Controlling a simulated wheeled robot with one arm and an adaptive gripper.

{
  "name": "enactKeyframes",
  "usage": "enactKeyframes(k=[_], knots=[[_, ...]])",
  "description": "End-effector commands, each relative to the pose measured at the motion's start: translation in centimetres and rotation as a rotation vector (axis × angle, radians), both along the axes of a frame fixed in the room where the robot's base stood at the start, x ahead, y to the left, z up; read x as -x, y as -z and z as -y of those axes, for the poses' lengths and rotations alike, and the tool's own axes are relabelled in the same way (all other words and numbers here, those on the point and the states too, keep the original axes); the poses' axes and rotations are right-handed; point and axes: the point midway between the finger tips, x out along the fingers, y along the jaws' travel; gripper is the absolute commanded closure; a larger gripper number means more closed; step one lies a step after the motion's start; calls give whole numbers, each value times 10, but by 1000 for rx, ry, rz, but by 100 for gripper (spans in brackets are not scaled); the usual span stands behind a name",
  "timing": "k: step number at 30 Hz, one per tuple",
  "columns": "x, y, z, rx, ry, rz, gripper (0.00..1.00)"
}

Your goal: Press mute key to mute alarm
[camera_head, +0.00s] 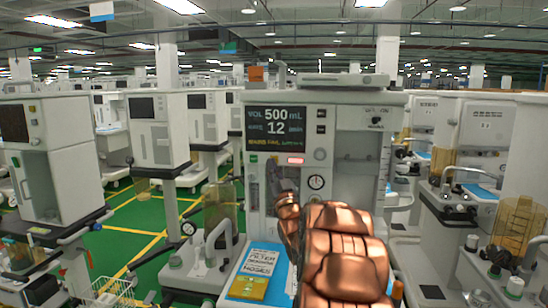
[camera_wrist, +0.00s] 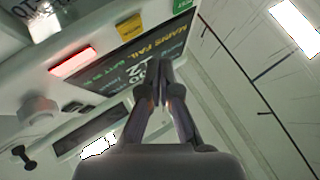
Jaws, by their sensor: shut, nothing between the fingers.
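The monitor screen (camera_head: 289,120) on the middle anaesthesia cart shows volume 500 mL, 12 /min and a fail message. The wrist view shows the screen (camera_wrist: 158,50) tilted, reading "MAINS FAIL". Beneath it are a lit red bar (camera_head: 295,160), a yellow key or label (camera_wrist: 130,27) and a green one (camera_wrist: 183,5). The red bar also glows in the wrist view (camera_wrist: 73,62). I cannot read which is the mute key. My gripper (camera_wrist: 156,85) is shut and empty, its tips overlapping the screen in the wrist view. Contact with the panel cannot be told.
My copper-coloured arm (camera_head: 342,250) covers the cart's lower front. A blue work surface with a printed card (camera_head: 262,262) and a yellow box (camera_head: 247,289) lies below left. Other carts stand close at left and right. Green floor (camera_head: 140,225) shows at left.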

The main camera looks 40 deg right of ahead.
Motion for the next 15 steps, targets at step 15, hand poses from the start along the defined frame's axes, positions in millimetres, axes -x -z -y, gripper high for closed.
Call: enactKeyframes(k=[15], knots=[[-15, 0, 22, -2, 0, 0, 100]])
